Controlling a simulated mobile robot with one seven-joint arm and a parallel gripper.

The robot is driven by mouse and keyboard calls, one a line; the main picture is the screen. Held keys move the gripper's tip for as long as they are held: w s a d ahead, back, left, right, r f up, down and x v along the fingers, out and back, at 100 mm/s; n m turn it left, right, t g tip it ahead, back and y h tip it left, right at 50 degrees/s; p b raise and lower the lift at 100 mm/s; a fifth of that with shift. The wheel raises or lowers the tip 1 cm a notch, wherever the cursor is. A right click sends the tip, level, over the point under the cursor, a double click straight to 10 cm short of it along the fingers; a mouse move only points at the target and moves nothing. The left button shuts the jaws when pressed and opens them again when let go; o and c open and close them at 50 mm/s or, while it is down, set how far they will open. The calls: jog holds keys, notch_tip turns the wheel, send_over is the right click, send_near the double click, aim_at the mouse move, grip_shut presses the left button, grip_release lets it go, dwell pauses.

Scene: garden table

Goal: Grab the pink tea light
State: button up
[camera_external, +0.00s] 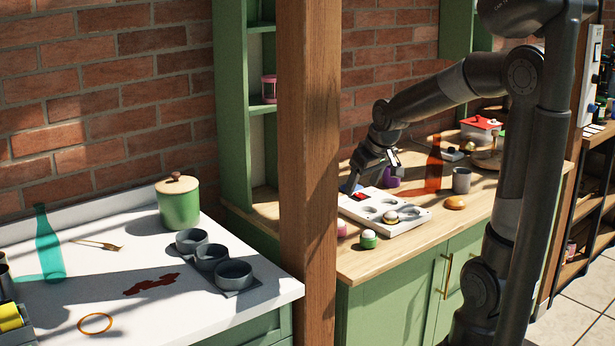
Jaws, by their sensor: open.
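A small pink item with a pale top (341,229) stands on the wooden counter, partly behind the post; it may be the pink tea light, but it is too small to be sure. My gripper (374,171) is open and points down above the back of the white tray (412,223), apart from the pink item, which lies lower and to the left in the picture. Whether anything is between the fingers is hard to see. A small red piece (360,197) lies at the tray's left end, below my gripper.
A green jar with a white top (368,240) stands beside the pink item. A purple object (391,181), a red see-through bottle (434,172), a grey cup (461,181) and an orange item (455,203) stand around the tray. The wooden post (308,170) blocks part of the counter.

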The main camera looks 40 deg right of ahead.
send_near(340, 221)
jog(key=x, duration=0.5)
jog(key=shift+w+a+f, duration=0.2)
jog(key=shift+w+f, duration=0.1)
jog(key=shift+w, duration=0.05)
jog(key=shift+d+x, duration=0.1)
jog(key=shift+x, duration=1.25)
jog(key=shift+d+x, duration=0.15)
jog(key=shift+x, duration=1.25)
jog(key=shift+s, duration=0.2)
jog(key=c, duration=1.1)
